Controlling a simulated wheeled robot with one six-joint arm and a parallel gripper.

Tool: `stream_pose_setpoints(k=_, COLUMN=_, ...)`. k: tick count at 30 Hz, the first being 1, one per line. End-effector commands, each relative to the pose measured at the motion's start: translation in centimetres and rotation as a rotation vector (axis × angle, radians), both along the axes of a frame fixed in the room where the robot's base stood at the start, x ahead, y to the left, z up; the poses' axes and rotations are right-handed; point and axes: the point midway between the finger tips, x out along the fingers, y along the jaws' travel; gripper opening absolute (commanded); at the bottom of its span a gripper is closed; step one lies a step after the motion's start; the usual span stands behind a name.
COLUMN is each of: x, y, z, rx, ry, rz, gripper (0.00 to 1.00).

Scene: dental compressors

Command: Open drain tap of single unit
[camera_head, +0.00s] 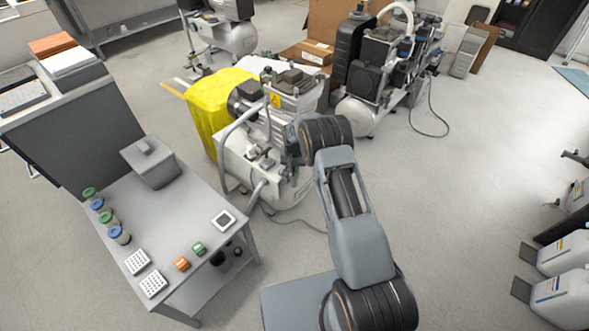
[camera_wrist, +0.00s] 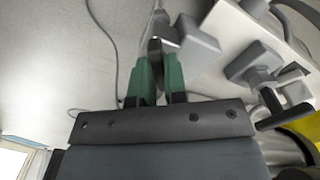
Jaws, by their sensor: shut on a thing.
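The single unit (camera_head: 283,189) is a white compressor with a tubular frame, standing on the floor in the middle of the head view, left of my arm. My gripper (camera_head: 291,152) is at its near right side, mostly hidden by my wrist there. The exact tap angle is hard to tell.
A yellow cover (camera_head: 208,105) lies behind the unit. A grey side table (camera_head: 183,225) with jars and small trays stands at left. Another compressor (camera_head: 365,80) is behind at right, with a cable on the floor. White canisters (camera_head: 563,254) stand at far right. Floor between is clear.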

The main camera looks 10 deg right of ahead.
Motion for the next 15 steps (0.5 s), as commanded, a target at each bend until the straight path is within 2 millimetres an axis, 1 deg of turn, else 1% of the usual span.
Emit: stream_pose_setpoints(k=15, x=0.25, y=0.06, z=0.15, rx=-0.001, ry=-0.009, rz=0.487, gripper=0.00)
